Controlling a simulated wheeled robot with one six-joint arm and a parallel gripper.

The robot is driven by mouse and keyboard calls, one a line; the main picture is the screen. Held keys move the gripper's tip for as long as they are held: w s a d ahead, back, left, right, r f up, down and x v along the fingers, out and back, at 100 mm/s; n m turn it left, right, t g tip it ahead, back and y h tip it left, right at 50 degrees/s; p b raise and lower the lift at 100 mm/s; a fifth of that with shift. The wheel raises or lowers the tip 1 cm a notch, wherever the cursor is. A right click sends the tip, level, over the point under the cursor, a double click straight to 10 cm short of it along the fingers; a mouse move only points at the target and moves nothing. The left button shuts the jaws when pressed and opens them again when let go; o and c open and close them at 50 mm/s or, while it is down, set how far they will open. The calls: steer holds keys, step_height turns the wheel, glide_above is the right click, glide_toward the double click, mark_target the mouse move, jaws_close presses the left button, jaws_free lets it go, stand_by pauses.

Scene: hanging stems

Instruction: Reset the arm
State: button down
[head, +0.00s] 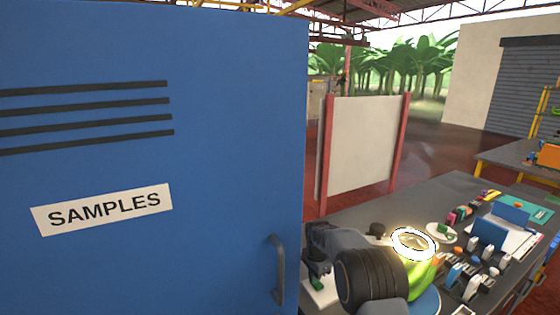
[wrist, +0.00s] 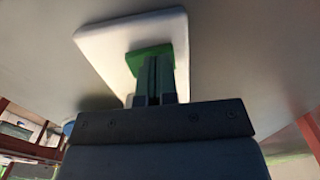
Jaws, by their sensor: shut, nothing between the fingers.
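My gripper (wrist: 153,62) is shut and empty in the wrist view, its two fingers pressed together. Just past the fingertips is a green piece (wrist: 165,50) on a white board (wrist: 105,42). The fingers hide part of the green piece, and I cannot tell whether they touch it. In the head view my arm is bent low at the bottom centre, over the near left end of the grey table (head: 440,192). The green piece (head: 318,285) and white board (head: 322,298) show partly there, beneath my gripper (head: 315,274).
A blue cabinet (head: 220,120) labelled SAMPLES fills the left, close to my arm. A glowing ring (head: 413,243) on a yellow-green stand (head: 422,275) is right beside my arm. Trays and small items crowd the table's right. A white panel (head: 362,145) stands behind.

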steer(key=s+r, duration=0.1)
steer(key=s+r+n+t+b, duration=0.1)
steer(key=r, duration=0.1)
steer(key=s+d+r+n+t+b, duration=0.1)
steer(key=s+r, duration=0.1)
steer(key=shift+d+r+y, duration=0.1)
steer(key=shift+r+y, duration=0.1)
steer(key=shift+y, duration=0.2)
steer(key=s+d+r+n, duration=0.1)
steer(key=s+r+n, duration=0.2)
steer(key=s, duration=0.6)
steer(key=s+d+r+n+t+p, duration=0.1)
steer(key=s+r+n, duration=0.3)
steer(key=s, duration=0.4)
steer(key=s+d+r+n+t+p, duration=0.1)
steer(key=s+r+n, duration=0.2)
steer(key=s, duration=0.6)
steer(key=shift+s+d+r+n+h, duration=0.3)
steer(key=shift+s+d+r+h, duration=0.1)
steer(key=shift+r, duration=0.55)
steer(key=shift+w+a, duration=0.1)
